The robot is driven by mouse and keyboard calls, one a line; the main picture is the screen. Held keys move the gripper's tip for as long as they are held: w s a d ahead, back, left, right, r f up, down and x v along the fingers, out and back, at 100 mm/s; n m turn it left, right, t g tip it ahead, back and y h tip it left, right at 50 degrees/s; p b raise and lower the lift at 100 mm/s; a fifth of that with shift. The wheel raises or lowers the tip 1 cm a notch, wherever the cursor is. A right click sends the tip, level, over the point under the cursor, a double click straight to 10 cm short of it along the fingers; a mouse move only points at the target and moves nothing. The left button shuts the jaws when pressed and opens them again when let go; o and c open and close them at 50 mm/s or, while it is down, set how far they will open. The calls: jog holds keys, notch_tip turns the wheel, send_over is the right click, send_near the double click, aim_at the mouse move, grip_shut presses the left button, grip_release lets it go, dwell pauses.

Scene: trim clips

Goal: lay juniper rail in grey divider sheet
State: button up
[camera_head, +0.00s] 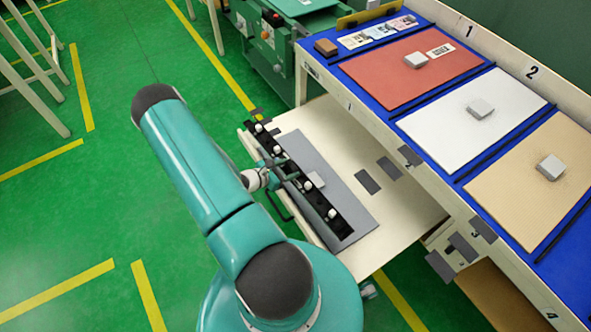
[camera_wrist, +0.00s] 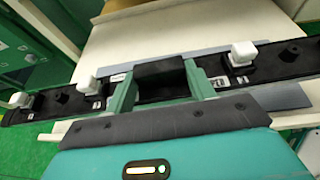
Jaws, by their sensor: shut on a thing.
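The rail (camera_head: 320,204) is a long black bar with several white clips along it. In the wrist view the rail (camera_wrist: 60,102) crosses the whole picture, slightly tilted. My gripper (camera_head: 284,169) is shut on the middle of the rail, and its two green fingers (camera_wrist: 160,84) flank a raised black block there. The grey divider sheet (camera_head: 345,198) lies flat on the pale pull-out shelf, with a small light block on it. The rail overlaps the sheet's left side in the head view. Grey also shows beyond and below the rail in the wrist view (camera_wrist: 285,97). I cannot tell whether the rail touches the sheet.
The pale shelf (camera_head: 400,220) also carries small dark pads. A blue-topped bench (camera_head: 345,60) rises on the right with red (camera_head: 390,75), white (camera_head: 455,122) and tan (camera_head: 525,190) sheets, each bearing a pale block. Green machinery stands behind. Open green floor lies left.

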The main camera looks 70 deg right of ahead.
aim_at(292, 171)
jog(key=s, duration=0.3)
jog(key=shift+d+f+m+g+y, duration=0.15)
jog(key=shift+d+m+g+y, duration=0.15)
jog(key=shift+d+m, duration=0.1)
jog(key=shift+w+a, duration=0.1)
jog(key=shift+f, duration=6.4)
jog(key=o, duration=1.3)
jog(key=shift+a, duration=0.1)
jog(key=v, duration=1.3)
jog(key=shift+w+a+r, duration=0.2)
jog(key=shift+w+a, duration=0.05)
